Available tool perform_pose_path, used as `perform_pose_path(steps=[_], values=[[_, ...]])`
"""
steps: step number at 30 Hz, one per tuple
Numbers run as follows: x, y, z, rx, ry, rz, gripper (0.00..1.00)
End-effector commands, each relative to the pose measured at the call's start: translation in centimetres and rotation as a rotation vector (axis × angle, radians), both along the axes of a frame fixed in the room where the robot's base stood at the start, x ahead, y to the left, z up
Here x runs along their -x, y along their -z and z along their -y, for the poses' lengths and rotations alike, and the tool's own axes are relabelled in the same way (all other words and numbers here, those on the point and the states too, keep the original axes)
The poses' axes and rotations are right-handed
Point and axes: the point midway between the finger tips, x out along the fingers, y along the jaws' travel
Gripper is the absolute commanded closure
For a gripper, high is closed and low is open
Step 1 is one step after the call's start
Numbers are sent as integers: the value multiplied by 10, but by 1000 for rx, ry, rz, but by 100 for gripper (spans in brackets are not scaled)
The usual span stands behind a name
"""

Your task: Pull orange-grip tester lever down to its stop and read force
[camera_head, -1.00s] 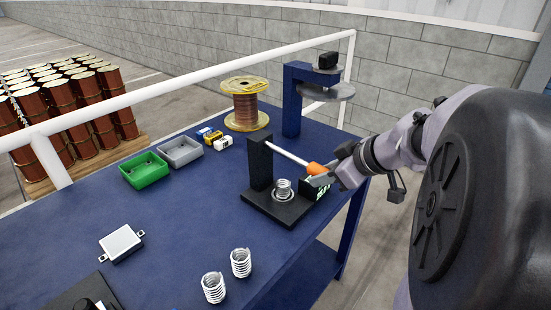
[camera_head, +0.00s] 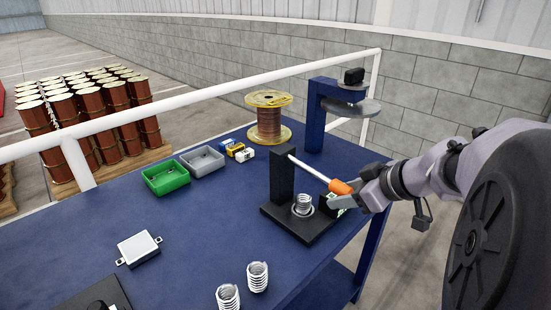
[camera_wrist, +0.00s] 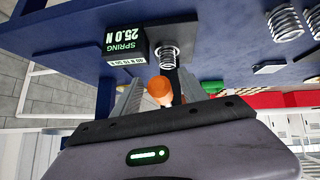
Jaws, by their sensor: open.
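The black tester (camera_head: 282,180) stands at the table's right end. Its silver lever (camera_head: 312,171) slopes down rightward from the post to an orange grip (camera_head: 340,187). The grip also shows in the wrist view (camera_wrist: 160,90), between my gripper's two fingers. My gripper (camera_head: 347,197) is open around it; finger contact cannot be told. A coil spring (camera_head: 303,203) stands upright on the tester base, also seen in the wrist view (camera_wrist: 170,57). The tester display (camera_wrist: 123,45) appears upside down and reads "SPRING 25.0 N"; its smaller line is hard to read.
Two loose springs (camera_head: 257,277) stand at the front of the blue table (camera_head: 195,235). Green (camera_head: 166,178) and grey (camera_head: 203,162) bins, a wire spool (camera_head: 268,120) and a blue stand (camera_head: 315,115) are behind. A white boxy part (camera_head: 138,248) lies at left.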

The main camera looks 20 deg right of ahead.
Motion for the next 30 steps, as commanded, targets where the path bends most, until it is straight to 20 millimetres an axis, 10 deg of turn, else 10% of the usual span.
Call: perform_pose_path(steps=[19, 30], values=[[105, -105, 21, 2, 5, 0, 49], [126, -119, 23, 0, 0, 0, 49]])
